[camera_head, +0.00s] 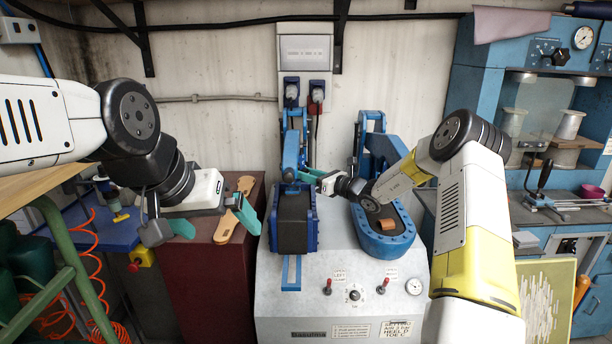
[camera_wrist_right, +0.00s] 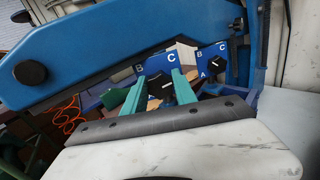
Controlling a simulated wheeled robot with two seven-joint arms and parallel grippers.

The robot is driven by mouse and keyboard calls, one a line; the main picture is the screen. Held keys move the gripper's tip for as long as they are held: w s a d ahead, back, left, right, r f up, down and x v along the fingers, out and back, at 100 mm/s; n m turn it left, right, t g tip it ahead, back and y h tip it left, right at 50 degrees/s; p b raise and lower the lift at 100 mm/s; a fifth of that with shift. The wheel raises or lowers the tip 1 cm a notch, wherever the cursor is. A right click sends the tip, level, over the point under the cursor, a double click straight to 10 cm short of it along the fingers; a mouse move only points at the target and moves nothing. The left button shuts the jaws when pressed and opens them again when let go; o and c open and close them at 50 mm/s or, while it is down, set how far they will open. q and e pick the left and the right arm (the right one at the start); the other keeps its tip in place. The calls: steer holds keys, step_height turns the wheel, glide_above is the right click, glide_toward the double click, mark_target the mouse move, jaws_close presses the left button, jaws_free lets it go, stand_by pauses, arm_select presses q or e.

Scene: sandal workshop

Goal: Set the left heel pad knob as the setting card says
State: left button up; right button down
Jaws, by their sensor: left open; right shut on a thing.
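In the right wrist view, the green fingers of my right gripper (camera_wrist_right: 160,92) are shut on a black knob (camera_wrist_right: 155,80). Its blue plate shows B and C; its pointer direction is not clear. A second black knob (camera_wrist_right: 216,68) sits to its right on a blue plate lettered A, B and C. In the head view, my right gripper (camera_head: 318,177) is at the blue arm of the left press station (camera_head: 292,220); the knobs are hidden there. The setting card (camera_head: 397,328) is low on the machine front, seemingly reading "HEEL D, TOE C". My left gripper (camera_head: 216,223) is open and empty.
A wooden sole-shaped piece (camera_head: 229,222) lies on the dark red cabinet (camera_head: 190,272) near my left gripper. The right press station (camera_head: 388,240) holds a brown block. Red levers and a dial are on the grey machine's front panel (camera_head: 345,285).

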steer(key=m, duration=1.1)
steer(key=shift+d+f, duration=0.1)
steer(key=shift+f, duration=0.05)
stand_by(0.3)
steer(key=c, duration=1.3)
jaws_free()
steer(key=shift+o, duration=0.2)
steer(key=shift+d, duration=0.1)
